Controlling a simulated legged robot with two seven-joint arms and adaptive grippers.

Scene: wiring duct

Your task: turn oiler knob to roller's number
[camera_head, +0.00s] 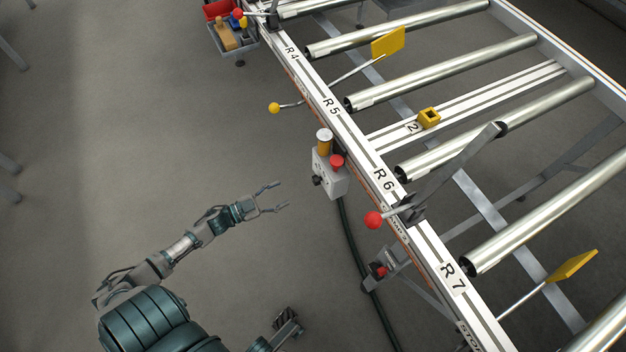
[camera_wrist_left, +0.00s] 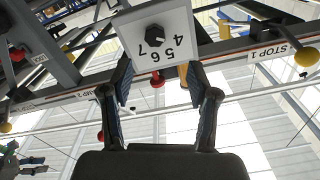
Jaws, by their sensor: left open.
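The oiler box (camera_head: 329,178) is a small grey box on the near side of the conveyor rail, between the R5 and R6 labels. It has a black knob (camera_head: 318,181) on its face, a yellow cup on top and a red button. In the left wrist view the black knob (camera_wrist_left: 156,37) sits on a white plate marked 4, 5, 6, 7, seen upside down. My left gripper (camera_head: 284,195) is open and empty, left of the box and apart from it. Its fingers show in the left wrist view (camera_wrist_left: 160,85), below the plate.
The conveyor rail (camera_head: 349,131) carries labels R4 to R7 and several metal rollers (camera_head: 440,73). A red-knobbed lever (camera_head: 374,220) and a yellow-knobbed lever (camera_head: 274,108) stick out from it. A black hose (camera_head: 352,245) hangs below the box. Open floor lies left.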

